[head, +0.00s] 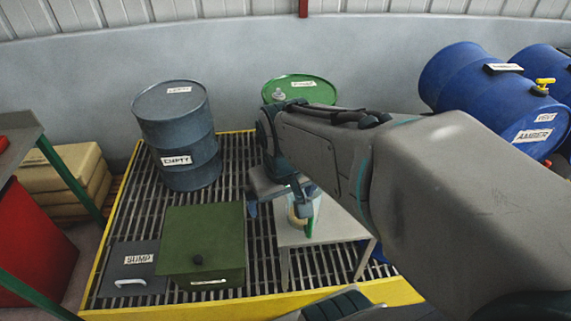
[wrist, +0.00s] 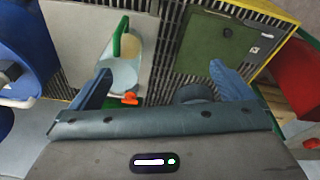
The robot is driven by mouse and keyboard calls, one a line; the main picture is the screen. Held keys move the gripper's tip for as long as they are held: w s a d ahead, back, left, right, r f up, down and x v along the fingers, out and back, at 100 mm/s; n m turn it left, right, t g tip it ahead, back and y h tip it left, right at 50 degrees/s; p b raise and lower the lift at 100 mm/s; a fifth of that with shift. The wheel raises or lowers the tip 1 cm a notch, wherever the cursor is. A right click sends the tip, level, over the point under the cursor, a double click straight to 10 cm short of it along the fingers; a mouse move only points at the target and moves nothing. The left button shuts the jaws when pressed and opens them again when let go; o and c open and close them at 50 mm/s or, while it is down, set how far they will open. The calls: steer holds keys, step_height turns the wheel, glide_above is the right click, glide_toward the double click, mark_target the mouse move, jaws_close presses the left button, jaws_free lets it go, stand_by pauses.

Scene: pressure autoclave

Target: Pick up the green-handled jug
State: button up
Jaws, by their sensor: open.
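The green-handled jug is a pale, clear vessel (wrist: 118,74) with a green handle (wrist: 121,36) and a small orange-red part at its near side. It stands on a light grey table (wrist: 72,30) in the wrist view. In the head view the jug (head: 309,206) shows partly behind my arm, with the green handle low on it. My gripper (wrist: 165,84) is open, with its two blue fingers wide apart. The left finger is close beside the jug in the picture; whether they touch is unclear. Nothing shows held between the fingers.
A green box (head: 203,238) with a knob stands on the grating (head: 235,165) left of the table (head: 340,222). A sump cover (head: 128,268) lies at lower left.

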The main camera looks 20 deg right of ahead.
steer(key=w+d+f+n+g+p, duration=0.1)
steer(key=w+d+f+g+p, duration=0.2)
steer(key=w+d, duration=0.75)
step_height(320, 180, down, 14)
steer(key=s, duration=0.1)
steer(key=shift+d+t+p, duration=0.3)
steer(key=shift+d+p, duration=0.05)
steer(key=shift+s, duration=0.1)
steer(key=c, duration=1.1)
